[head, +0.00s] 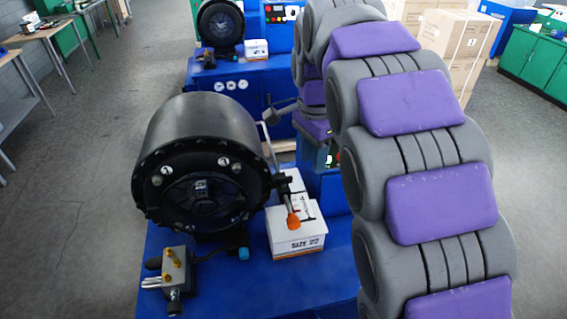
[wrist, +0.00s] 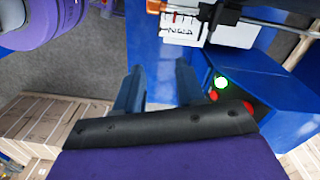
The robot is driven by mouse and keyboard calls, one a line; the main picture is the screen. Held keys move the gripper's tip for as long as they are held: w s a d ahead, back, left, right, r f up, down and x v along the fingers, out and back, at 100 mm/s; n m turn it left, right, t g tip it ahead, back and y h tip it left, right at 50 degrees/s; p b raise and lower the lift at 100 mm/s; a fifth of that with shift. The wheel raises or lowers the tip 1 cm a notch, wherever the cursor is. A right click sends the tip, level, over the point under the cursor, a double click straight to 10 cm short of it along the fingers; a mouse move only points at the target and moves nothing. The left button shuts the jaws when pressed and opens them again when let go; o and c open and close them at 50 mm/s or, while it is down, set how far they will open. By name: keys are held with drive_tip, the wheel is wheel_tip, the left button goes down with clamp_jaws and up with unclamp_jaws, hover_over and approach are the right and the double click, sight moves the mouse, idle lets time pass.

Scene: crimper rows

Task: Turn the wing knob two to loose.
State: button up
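No part is labelled as wing knob two, and I cannot tell which fitting it is. The near black round crimper head (head: 202,165) stands on a blue base, with several small bright fittings on its face. An orange-tipped handle (head: 293,221) on a rod is at its right; the orange tip shows at the top of the wrist view (wrist: 156,6). My gripper (wrist: 159,80) has its two fingers apart with nothing between them. It is beside a blue control box (wrist: 245,85) with a lit green button. In the head view my arm hides most of the gripper.
A metal block with brass fittings (head: 174,267) is at the front left. A second crimper (head: 221,22) stands behind. Cartons (head: 462,45) stack at the back.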

drive_tip(key=w+a+r+m+p, duration=0.3)
drive_tip(key=w+a+r, duration=0.1)
drive_tip(key=w+a, duration=0.2)
hover_over(283, 178)
wheel_tip(283, 178, down, 4)
drive_tip(key=f, duration=0.1)
wheel_tip(283, 178, down, 11)
drive_tip(key=shift+w+r, duration=0.1)
drive_tip(key=shift+w, duration=0.05)
drive_tip(key=shift+a+f, duration=0.1)
drive_tip(key=shift+f, duration=0.6)
clamp_jaws()
